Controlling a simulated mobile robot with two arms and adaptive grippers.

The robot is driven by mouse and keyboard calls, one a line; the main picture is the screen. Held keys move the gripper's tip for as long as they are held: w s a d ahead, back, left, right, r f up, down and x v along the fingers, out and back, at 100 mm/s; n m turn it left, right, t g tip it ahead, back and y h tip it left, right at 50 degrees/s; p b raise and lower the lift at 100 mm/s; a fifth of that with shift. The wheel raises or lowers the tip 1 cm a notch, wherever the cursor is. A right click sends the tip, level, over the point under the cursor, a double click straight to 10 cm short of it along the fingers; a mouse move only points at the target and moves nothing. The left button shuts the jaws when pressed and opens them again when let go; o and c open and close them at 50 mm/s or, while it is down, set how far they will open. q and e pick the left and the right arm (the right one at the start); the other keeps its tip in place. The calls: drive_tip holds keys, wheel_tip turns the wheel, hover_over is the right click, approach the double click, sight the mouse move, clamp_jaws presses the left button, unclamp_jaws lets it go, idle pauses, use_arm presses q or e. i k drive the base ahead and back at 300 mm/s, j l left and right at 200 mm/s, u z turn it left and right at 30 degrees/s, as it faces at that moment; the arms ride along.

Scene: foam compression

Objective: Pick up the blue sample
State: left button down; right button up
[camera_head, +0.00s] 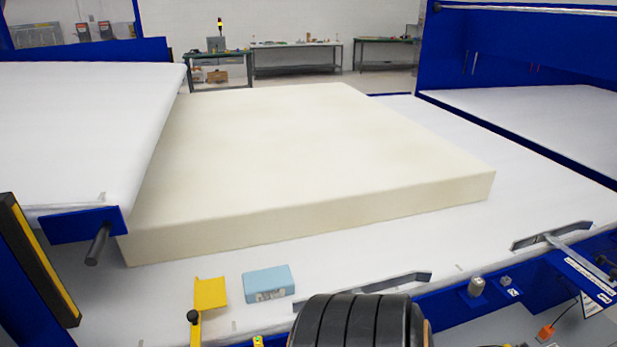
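The blue sample (268,281) is a small light-blue block with a pale label on its front face. It lies on the white machine bed (450,260), in front of the large cream foam slab (310,165) and apart from it. Neither of my grippers shows in this view. A black ribbed cylindrical part at the bottom middle stands near the block; I cannot tell what it belongs to.
A yellow bracket (210,293) stands just left of the blue sample. A grey metal handle (375,284) is to its right. A white padded platen (85,130) with a blue bracket is at the left. Blue machine frame edges (450,305) run along the front right.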

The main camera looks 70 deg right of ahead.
sight(262, 284)
drive_tip(key=z, duration=2)
drive_tip(key=l, duration=0.15)
